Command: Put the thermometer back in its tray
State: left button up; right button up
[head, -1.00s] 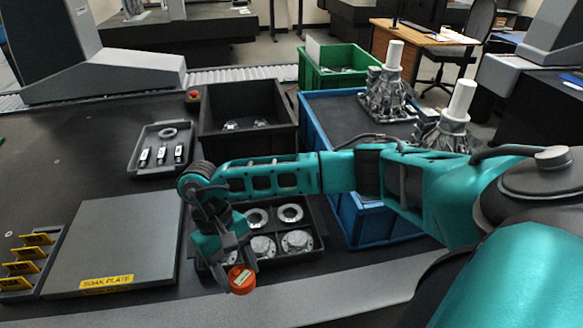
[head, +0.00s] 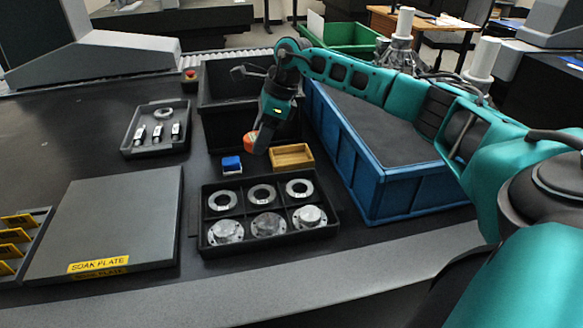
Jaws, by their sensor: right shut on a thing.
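My right gripper (head: 257,132) is shut on a small orange object (head: 249,143), which appears to be the thermometer. The gripper points down and holds it just in front of the black bin, up and left of a small wooden tray (head: 291,156). The wooden tray looks empty and lies on the dark table, left of the blue crate. I cannot tell whether the orange object is clear of the table. My left gripper is not in view.
A blue block (head: 231,165) sits beside the wooden tray. A black compartment tray (head: 268,250) of metal rings and flanges is in front. The black bin (head: 222,126) stands behind, the blue crate (head: 365,196) to the right. A soak plate (head: 110,220) lies at left.

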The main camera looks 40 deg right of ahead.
jog(key=w+d+r+m+t+h+b, duration=0.2)
jog(key=d+r+m, duration=0.1)
jog(key=d+m, duration=0.35)
notch_tip(320, 180, up, 3)
jog(key=m+h+b, duration=0.3)
jog(key=m, duration=0.6)
send_over(291, 161)
jog(key=s, duration=0.2)
jog(key=shift+g, duration=0.3)
jog(key=f+b, duration=0.1)
jog(key=f, duration=0.3)
jog(key=f+b, duration=0.1)
jog(key=f, duration=0.3)
jog(key=f+b, duration=0.1)
jog(key=f, duration=0.3)
jog(key=shift+w+a+f, duration=0.25)
jog(key=shift+f, duration=0.15)
jog(key=shift+f+b, duration=0.35)
jog(key=shift+f, duration=0.15)
notch_tip(291, 161, down, 5)
jog(key=shift+f+b, duration=0.1)
jog(key=shift+b, duration=0.6)
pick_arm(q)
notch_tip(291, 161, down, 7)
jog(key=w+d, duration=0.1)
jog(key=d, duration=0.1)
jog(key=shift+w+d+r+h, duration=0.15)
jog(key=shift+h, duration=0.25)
pick_arm(e)
jog(key=shift+f, duration=0.1)
